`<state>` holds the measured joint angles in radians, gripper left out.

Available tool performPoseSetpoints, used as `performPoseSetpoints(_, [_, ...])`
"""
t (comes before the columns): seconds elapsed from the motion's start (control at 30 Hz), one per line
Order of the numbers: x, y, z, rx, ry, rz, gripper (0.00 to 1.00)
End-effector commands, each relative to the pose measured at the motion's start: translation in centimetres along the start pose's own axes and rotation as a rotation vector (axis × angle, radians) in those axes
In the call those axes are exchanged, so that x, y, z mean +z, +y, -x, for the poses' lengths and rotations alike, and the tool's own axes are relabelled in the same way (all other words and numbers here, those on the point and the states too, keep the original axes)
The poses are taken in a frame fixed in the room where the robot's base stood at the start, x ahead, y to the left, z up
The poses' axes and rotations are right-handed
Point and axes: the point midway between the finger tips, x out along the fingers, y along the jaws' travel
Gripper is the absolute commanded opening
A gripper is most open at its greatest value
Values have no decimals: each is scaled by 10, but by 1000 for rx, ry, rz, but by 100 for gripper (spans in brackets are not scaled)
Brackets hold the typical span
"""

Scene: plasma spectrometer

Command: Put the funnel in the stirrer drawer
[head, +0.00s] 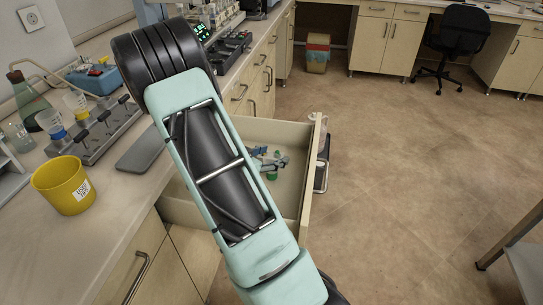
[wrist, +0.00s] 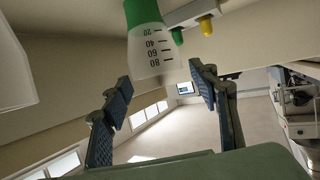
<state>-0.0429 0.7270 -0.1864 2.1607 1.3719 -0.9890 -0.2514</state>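The funnel looks like a clear graduated cup with a green end (wrist: 147,50), at the top of the wrist view. My gripper (wrist: 160,92) has its two fingers spread wide there, with the cup beyond and above the gap, apart from both fingers. In the head view my gripper (head: 268,161) is over the open drawer (head: 291,186), with small green parts (head: 272,176) beside it in the drawer. My arm hides part of the drawer. Whether the cup rests on the drawer floor cannot be told.
Two similar cups, one yellow-tipped (head: 77,103) and one blue-tipped (head: 51,124), stand at a rack on the counter. A yellow pot (head: 64,186) is on the counter's near part. Green and yellow tips (wrist: 206,26) show beside the cup.

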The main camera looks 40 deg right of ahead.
Motion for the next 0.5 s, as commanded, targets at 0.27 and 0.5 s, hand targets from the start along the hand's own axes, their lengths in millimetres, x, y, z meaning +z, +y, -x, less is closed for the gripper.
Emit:
performPoseSetpoints(0.27, [-2, 0, 1, 0, 0, 0, 55])
performPoseSetpoints(0.5, [-13, -2, 26, -4, 0, 0, 55])
